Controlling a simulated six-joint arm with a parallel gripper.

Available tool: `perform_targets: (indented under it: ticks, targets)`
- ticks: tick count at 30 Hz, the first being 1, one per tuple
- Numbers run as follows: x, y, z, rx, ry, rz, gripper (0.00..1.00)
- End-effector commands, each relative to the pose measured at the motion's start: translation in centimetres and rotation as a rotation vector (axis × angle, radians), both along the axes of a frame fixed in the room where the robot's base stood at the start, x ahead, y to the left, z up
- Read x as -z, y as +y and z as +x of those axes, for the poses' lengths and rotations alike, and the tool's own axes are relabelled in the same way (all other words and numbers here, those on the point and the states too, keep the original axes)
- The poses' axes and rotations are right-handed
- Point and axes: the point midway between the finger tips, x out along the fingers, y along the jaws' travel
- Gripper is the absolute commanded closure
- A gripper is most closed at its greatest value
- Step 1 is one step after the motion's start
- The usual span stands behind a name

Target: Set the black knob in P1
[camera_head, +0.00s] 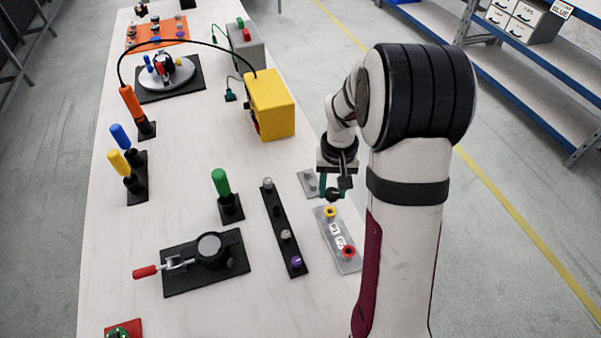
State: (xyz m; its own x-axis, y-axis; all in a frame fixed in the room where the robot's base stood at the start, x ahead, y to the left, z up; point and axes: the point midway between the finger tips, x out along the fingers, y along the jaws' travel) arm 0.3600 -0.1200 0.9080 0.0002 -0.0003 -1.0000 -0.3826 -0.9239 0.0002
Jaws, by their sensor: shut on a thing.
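My gripper (335,188) points down over the right side of the bench, its jaws shut on the small dark, round black knob (333,195). The knob is partly hidden by the jaws. It appears just above and behind the yellow ring-like spot (330,212) on a light grey plate (325,223). That plate has white labels that seem to read P1 (334,229), nearer the yellow spot, and P2 (341,242), nearer a red spot (348,251). I cannot tell the gap between knob and plate.
A small grey plate (306,177) lies just left of my gripper. A black strip with several knobs (271,213) lies left of the labelled plate. A yellow box (270,104) stands behind. A green-handled tool (221,183) and a toggle clamp (208,262) are further left.

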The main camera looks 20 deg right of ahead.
Motion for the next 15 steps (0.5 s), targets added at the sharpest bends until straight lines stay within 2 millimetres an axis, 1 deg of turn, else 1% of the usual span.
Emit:
perform_targets:
  ticks: [9, 15]
  targets:
    - [3.6, 0.0, -0.1, 0.002, 0.002, 0.001, 0.95]
    - [5.2, 0.0, 0.0, 0.001, 0.001, 0.000, 0.95]
